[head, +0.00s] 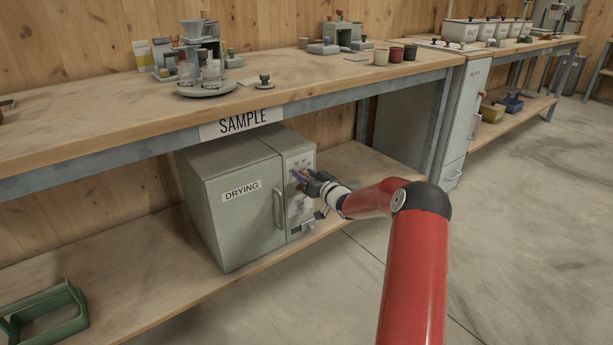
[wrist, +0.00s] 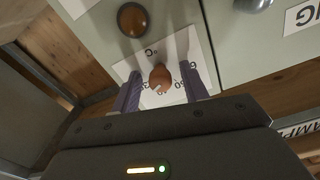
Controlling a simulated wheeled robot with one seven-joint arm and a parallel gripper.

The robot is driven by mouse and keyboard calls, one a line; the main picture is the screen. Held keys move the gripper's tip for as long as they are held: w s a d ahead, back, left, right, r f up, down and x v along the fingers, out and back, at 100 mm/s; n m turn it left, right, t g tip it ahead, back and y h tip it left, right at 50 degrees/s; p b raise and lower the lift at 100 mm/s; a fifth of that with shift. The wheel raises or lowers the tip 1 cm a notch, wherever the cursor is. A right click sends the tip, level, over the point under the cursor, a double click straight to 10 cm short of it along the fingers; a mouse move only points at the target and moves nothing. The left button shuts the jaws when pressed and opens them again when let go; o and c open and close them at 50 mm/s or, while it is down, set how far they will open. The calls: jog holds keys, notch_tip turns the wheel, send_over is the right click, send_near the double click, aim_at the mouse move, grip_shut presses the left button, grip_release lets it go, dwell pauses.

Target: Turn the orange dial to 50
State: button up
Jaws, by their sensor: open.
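The grey-green drying oven (head: 228,200) stands on the lower shelf, with a control panel at its right front. In the wrist view the orange dial (wrist: 159,76) sits on a white scale plate (wrist: 150,54) marked °C. My gripper (wrist: 160,86) is open, with one purple finger on each side of the dial; contact cannot be told. The scale numbers are partly hidden, so the dial's setting is unreadable. In the head view my gripper (head: 304,178) is at the panel and covers most of the dial.
A second, brownish-orange round knob (wrist: 132,19) is on the panel near the dial. The oven door has a vertical handle (head: 279,207). The workbench top (head: 120,112) with its SAMPLE sign (head: 243,121) is above. The floor (head: 520,220) at right is clear.

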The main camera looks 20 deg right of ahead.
grip_shut()
